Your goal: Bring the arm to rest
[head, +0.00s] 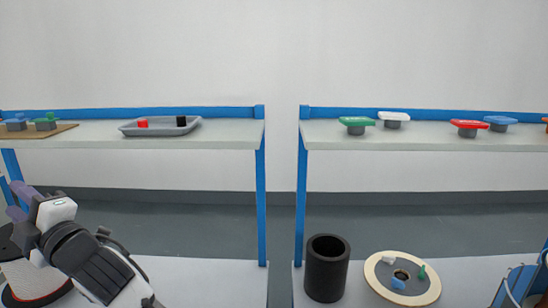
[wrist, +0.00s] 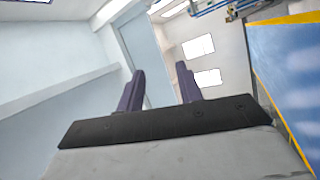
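My gripper (wrist: 158,85) shows in the wrist view with its two dark purple fingers apart and nothing between them. It is open and empty. In the head view my gripper (head: 15,200) is at the lower left, raised in front of the left bench and below its upper shelf. The fingertips there are small and partly cut by the picture edge. The wrist view looks up past the fingers to walls, a ceiling and bright ceiling panels.
A grey tray (head: 160,128) with a red and a black piece sits on the left shelf. Coloured knobs, including a green one (head: 357,122), stand on the right shelf. A black cylinder (head: 326,268) and a cream disc (head: 402,278) are below. A spool (head: 35,282) sits under my arm.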

